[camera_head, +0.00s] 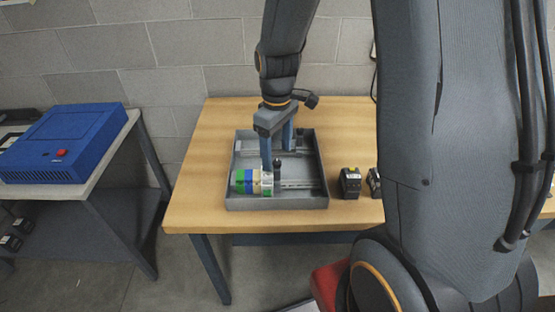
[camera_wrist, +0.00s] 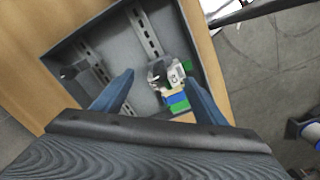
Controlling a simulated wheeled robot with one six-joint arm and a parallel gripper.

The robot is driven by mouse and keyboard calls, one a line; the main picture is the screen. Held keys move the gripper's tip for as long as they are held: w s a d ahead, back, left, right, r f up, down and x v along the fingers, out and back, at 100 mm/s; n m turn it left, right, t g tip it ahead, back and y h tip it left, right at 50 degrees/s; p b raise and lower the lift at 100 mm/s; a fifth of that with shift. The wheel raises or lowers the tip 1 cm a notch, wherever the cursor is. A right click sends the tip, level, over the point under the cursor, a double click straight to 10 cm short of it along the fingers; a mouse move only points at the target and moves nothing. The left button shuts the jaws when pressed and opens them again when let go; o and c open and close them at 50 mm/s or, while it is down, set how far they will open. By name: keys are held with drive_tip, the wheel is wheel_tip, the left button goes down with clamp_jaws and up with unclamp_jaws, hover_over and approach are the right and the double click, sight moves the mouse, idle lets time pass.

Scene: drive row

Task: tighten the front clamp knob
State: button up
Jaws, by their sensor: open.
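In the wrist view a dark and pale clamp part (camera_wrist: 158,73) lies between the finger lines, beside the coloured blocks (camera_wrist: 177,101). My gripper (camera_head: 277,159) points down over the tray with its two blue fingers spread. It also shows in the wrist view (camera_wrist: 158,80). Whether a finger touches the knob or blocks, I cannot tell.
The grey tray (camera_head: 321,165) with metal rails lies on a wooden table (camera_head: 200,195). Small black devices (camera_head: 350,182) stand right of the tray, partly behind my arm. A blue box (camera_head: 65,145) sits on a side bench at left. The table's left part is clear.

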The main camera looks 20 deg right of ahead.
drive_tip(key=shift+f, duration=0.15)
drive_tip(key=shift+f+b, duration=0.45)
drive_tip(key=shift+f, duration=0.45)
drive_tip(key=c, duration=1.5)
drive_tip(key=shift+a, duration=0.2)
